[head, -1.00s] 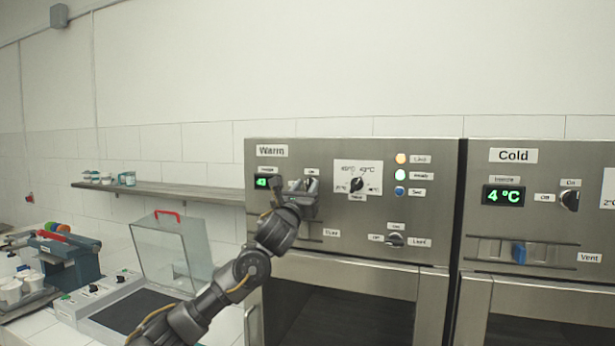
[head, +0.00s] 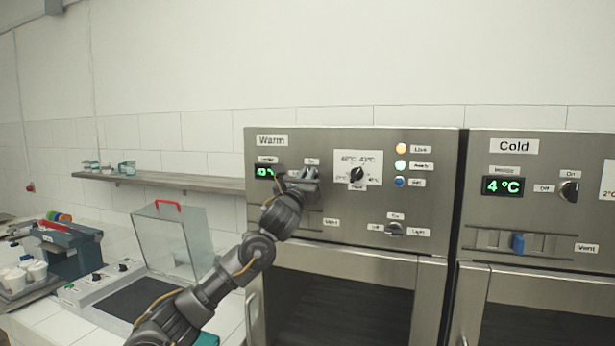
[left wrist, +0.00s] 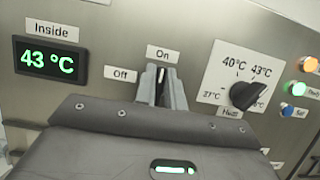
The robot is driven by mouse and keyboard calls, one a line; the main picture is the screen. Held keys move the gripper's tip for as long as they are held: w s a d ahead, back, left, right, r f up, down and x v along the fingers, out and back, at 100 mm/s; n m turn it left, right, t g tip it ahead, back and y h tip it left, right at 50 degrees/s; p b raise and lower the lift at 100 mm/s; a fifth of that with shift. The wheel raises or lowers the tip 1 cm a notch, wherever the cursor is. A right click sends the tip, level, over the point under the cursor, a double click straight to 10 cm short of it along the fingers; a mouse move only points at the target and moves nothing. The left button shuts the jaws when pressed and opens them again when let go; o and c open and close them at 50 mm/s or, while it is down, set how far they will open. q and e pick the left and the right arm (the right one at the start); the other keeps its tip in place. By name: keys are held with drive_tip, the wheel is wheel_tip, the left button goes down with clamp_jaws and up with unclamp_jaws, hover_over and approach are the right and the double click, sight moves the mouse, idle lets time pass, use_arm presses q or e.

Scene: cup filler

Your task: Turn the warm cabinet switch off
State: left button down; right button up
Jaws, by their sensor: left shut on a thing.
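The steel warm cabinet (head: 345,215) carries the "Warm" label and a green display that reads 43 °C. In the left wrist view, the dark warm cabinet switch (left wrist: 161,76) sits between the "Off" label on its left and the "On" label above. It appears upright, toward "On". My left gripper (left wrist: 162,90) is shut on this switch, with a finger on each side. In the head view the left gripper (head: 303,180) is against the panel and hides most of the switch. My right gripper is not in view.
The temperature knob (left wrist: 245,95) is close to the right of the gripper. Three indicator lights (head: 400,165) and a light switch (head: 394,229) are farther right. The cold cabinet (head: 540,215) stands beside it. A lidded device (head: 170,240) is at left, below a shelf (head: 190,182).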

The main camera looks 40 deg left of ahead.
use_arm(q)
drive_tip(key=shift+s+a+f+n+g+y+b, duration=0.1)
drive_tip(key=shift+n+g+y+b, duration=0.95)
drive_tip(key=shift+n+b, duration=2)
drive_tip(key=shift+w+a+f+n+g+y+b, duration=0.1)
drive_tip(key=shift+n+g+y+b, duration=1)
drive_tip(key=shift+n, duration=3.2)
drive_tip(key=shift+s+f+n+g+y+b, duration=0.1)
drive_tip(key=shift+n+g+y+b, duration=0.25)
drive_tip(key=shift+n+g+b, duration=2.15)
drive_tip(key=n+t+b, duration=0.1)
drive_tip(key=n, duration=0.2)
drive_tip(key=c, duration=1.5)
unclamp_jaws()
drive_tip(key=shift+t, duration=0.25)
